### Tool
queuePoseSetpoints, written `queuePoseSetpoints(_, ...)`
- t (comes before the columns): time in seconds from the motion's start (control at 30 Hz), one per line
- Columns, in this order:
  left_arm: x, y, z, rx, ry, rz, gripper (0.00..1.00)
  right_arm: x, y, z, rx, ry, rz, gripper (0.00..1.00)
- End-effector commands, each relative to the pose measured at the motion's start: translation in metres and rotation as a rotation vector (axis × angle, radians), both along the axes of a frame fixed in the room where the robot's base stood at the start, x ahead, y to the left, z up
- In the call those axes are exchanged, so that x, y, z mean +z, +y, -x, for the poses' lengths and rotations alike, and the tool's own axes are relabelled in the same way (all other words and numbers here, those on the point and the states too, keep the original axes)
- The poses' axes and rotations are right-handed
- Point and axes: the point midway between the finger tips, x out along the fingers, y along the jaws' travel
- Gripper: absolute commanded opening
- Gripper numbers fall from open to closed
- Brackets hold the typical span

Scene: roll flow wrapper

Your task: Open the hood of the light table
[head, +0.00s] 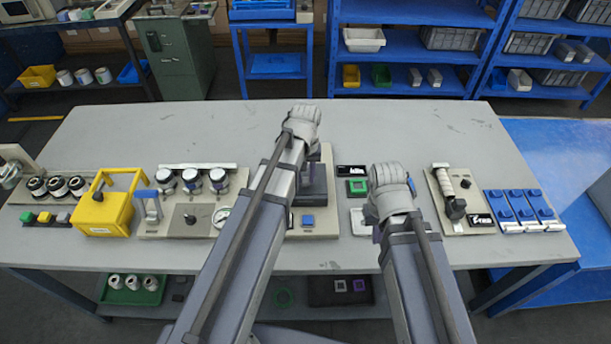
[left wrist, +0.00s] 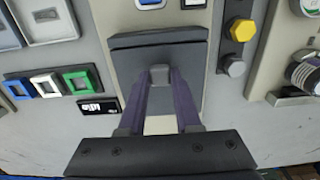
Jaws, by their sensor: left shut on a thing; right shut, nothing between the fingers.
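The light table (head: 327,160) is a beige unit in the middle of the bench, partly hidden behind my left arm. Its dark grey hood (head: 319,188) shows beside the arm; the left wrist view shows the hood (left wrist: 140,58) from close up. My left gripper (left wrist: 160,82) has its purple fingers closed around a small grey knob (left wrist: 160,72) at the hood's edge. A pale patch (left wrist: 158,125) shows between the fingers. How far the hood is raised, I cannot tell. My right gripper (head: 377,234) is shut and empty, to the right of the light table, mostly hidden by its wrist.
A blue button (head: 307,220) sits on the light table's front. Framed green (head: 357,187) and white (head: 358,222) pieces lie to its right, near my right gripper. A beige fixture (head: 466,215) and blue clamps (head: 520,210) stand further right. The bench's back is clear.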

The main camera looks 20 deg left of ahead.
Motion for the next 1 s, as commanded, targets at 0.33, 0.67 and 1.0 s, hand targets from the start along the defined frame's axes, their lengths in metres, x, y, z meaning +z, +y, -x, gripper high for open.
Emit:
queuePoseSetpoints(0.33,0.0,0.006,-0.025,0.001,0.0,0.0,0.0,0.0,0.0,0.0,0.0,0.0,0.0,0.0)
queuePoseSetpoints(0.67,0.0,0.031,-0.112,0.002,0.0,0.0,0.0,0.0,0.0,0.0,0.0,0.0,0.0,0.0)
queuePoseSetpoints(1.0,0.0,0.035,-0.123,0.0,0.0,0.0,0.0,0.0,0.0,0.0,0.0,0.0,0.0,0.0)
